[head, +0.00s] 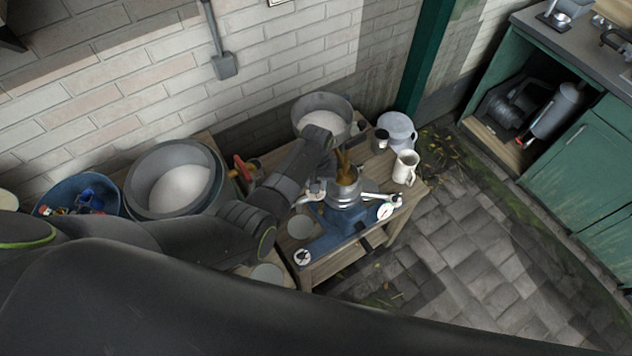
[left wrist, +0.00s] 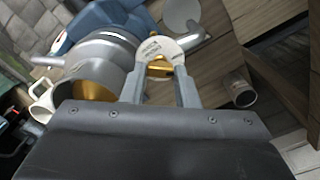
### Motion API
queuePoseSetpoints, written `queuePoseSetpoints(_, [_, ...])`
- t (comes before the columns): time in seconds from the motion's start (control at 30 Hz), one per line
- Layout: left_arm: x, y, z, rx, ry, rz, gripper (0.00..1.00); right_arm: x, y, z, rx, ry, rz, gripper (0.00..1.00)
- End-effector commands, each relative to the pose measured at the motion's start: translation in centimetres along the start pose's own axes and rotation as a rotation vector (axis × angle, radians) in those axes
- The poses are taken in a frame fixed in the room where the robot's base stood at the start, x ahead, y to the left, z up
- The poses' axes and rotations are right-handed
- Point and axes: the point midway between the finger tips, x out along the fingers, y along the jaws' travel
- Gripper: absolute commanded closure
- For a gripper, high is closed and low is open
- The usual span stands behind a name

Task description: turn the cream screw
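The cream separator, a grey metal bowl (head: 343,190) on a blue base (head: 335,232), stands on the wooden table, with brass parts on top. In the left wrist view its silver body (left wrist: 98,62) is at left. My left gripper (head: 320,187) is beside the bowl. In the left wrist view my left gripper (left wrist: 159,62) has its fingers apart, on either side of a small brass piece (left wrist: 160,69), perhaps the cream screw. A pale round disc with lettering (left wrist: 166,47) is there too. I cannot tell whether the fingers touch the brass. My right gripper is out of view.
A large grey pot (head: 133,178) and a blue bowl of small items (head: 58,191) are at left. Another pot (head: 297,106) stands behind the separator. A white mug (head: 405,166) is at its right. Green cabinets (head: 598,165) stand far right across open paving.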

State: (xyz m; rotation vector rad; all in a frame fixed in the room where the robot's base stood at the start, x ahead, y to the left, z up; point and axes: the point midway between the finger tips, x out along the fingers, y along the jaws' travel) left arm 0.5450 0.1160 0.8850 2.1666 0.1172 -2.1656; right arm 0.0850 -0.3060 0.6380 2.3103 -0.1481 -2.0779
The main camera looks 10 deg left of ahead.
Motion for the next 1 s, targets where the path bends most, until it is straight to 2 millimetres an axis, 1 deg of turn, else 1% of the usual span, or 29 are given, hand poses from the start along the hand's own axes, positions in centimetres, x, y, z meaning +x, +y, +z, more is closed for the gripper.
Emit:
queuePoseSetpoints(0.03, [-0.1,0.0,-0.1,0.0,0.002,0.0,0.66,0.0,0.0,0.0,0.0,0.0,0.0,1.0])
queuePoseSetpoints(0.13, [-0.1,0.0,-0.1,0.001,0.002,0.0,0.53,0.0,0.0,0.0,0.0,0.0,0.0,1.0])
queuePoseSetpoints(0.43, [-0.1,0.0,0.0,0.002,0.0,0.0,0.53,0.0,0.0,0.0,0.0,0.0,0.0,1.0])
queuePoseSetpoints(0.57, [-0.5,0.0,0.0,0.002,0.001,0.0,0.53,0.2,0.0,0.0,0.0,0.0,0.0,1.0])
queuePoseSetpoints(0.77, [-2.3,0.1,-0.1,0.002,0.004,0.002,0.53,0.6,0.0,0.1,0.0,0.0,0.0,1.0])
queuePoseSetpoints(1.0, [-6.2,0.0,0.0,0.001,0.004,0.002,0.53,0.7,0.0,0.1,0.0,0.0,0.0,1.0])
